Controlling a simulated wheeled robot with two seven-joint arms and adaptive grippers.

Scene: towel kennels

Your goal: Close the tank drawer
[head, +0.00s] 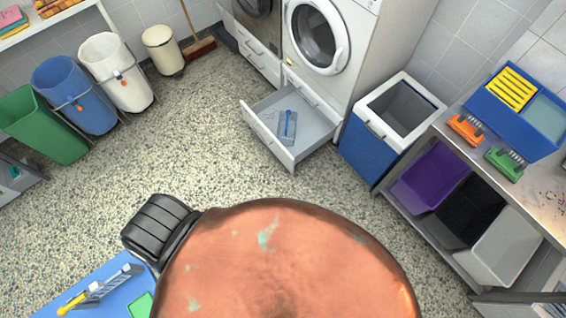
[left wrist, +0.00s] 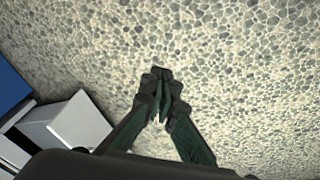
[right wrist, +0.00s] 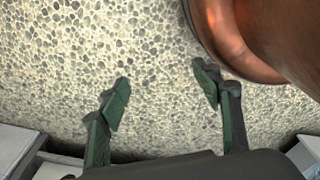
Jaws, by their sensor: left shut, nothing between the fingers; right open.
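The tank drawer (head: 267,138) is a light grey drawer below the white front-loading machine (head: 345,45). It stands pulled out over the floor, with a small blue and clear object (head: 288,126) lying inside. Neither gripper shows in the head view. In the left wrist view my left gripper (left wrist: 158,82) is shut and empty above the speckled floor. In the right wrist view my right gripper (right wrist: 161,78) is open and empty, also with floor beyond its fingers. I cannot tell from the wrist views how far either is from the drawer.
A blue and white bin (head: 372,155) stands right of the drawer, beside a steel bench with coloured crates (head: 432,177). Green, blue and white bins line the left. A closed drawer (head: 258,58) is beside the open one. The floor (head: 190,130) before the drawer is clear.

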